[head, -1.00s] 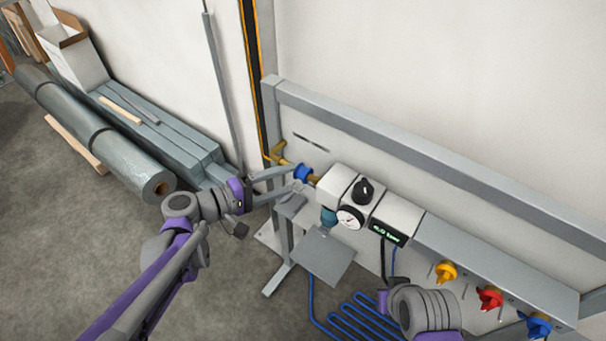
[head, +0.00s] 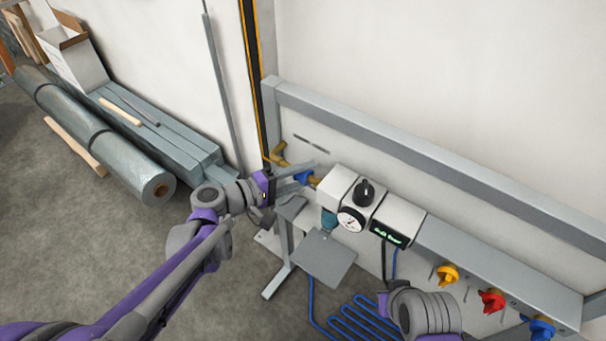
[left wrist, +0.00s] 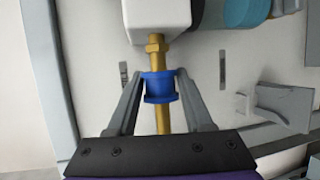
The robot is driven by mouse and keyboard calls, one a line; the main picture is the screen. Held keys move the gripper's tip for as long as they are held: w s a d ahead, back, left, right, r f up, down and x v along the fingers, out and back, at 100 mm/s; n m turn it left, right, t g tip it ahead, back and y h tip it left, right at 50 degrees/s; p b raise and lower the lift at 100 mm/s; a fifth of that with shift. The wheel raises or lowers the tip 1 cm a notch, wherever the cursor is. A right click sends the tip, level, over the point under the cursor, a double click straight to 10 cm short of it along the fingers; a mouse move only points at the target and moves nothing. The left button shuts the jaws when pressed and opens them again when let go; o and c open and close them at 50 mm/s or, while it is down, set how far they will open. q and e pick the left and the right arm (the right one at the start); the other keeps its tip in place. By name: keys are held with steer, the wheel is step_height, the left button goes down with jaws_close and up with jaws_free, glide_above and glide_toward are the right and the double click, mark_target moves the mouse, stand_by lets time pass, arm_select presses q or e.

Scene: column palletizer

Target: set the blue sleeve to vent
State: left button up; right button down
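The blue sleeve (head: 302,178) sits around a brass pipe at the left end of the white valve unit. It also shows in the left wrist view (left wrist: 160,87), with a flange at each end. My left gripper (left wrist: 160,76) is open, with one finger on each side of the sleeve. Its fingertips are very close to the sleeve's sides; I cannot tell whether they touch. In the head view the left gripper (head: 305,173) reaches the sleeve from the left and partly covers it. The right wrist shows at the bottom right, but its fingers are not visible.
To the right of the sleeve are the valve unit with a black knob (head: 364,191), a round gauge (head: 351,219) and a lit display (head: 388,236). Yellow, red and blue knobs line the rail further right. A grey plate (head: 325,258) sticks out below the unit.

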mark_target(287, 165)
arm_select(q)
jaws_close()
steer(key=w+a, duration=0.2)
steer(key=a, duration=0.1)
steer(key=shift+w+a, duration=0.3)
steer(key=shift+w, duration=0.05)
steer(key=o, duration=0.6)
jaws_free()
steer(key=shift+o, duration=1.4)
steer(key=shift+a, duration=0.1)
steer(key=shift+s, duration=0.1)
